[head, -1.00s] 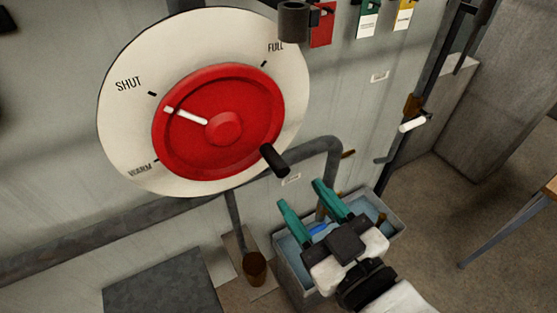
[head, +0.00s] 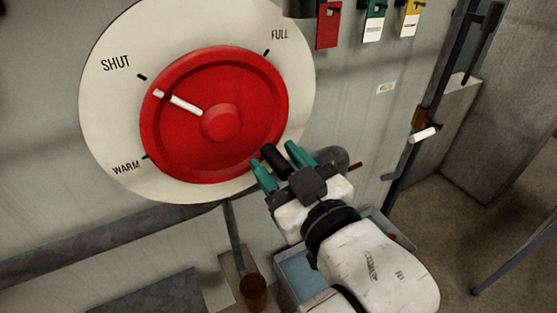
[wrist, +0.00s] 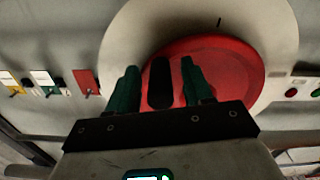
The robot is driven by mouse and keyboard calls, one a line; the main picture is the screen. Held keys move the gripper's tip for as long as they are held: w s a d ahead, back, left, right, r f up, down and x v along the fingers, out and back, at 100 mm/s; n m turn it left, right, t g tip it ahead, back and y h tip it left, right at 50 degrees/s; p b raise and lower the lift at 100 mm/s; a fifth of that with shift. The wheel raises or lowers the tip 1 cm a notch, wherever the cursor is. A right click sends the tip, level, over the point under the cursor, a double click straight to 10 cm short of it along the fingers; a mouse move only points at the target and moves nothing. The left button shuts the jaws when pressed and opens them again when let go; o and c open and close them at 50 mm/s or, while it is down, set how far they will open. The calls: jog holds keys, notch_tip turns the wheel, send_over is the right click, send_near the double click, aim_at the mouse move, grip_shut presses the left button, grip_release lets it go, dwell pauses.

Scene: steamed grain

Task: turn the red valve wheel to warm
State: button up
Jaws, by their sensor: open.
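The red valve wheel (head: 250,90) is mounted on a white round dial plate (head: 105,105) marked SHUT, FULL and WARM. Its white pointer (head: 178,102) points up-left, just below the SHUT tick and above the WARM tick. A black handle (head: 275,160) sticks out from the wheel's lower right rim. My gripper (head: 281,165) is open, with its teal fingers on either side of the black handle. In the wrist view the handle (wrist: 160,84) stands between the two fingers (wrist: 160,88), with gaps visible. The wheel (wrist: 235,72) is beyond them.
A pipe (head: 130,236) runs below the dial.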

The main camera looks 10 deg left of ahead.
jog(key=shift+w+a, duration=0.1)
jog(key=shift+w, duration=0.1)
grip_shut()
dwell(0.4)
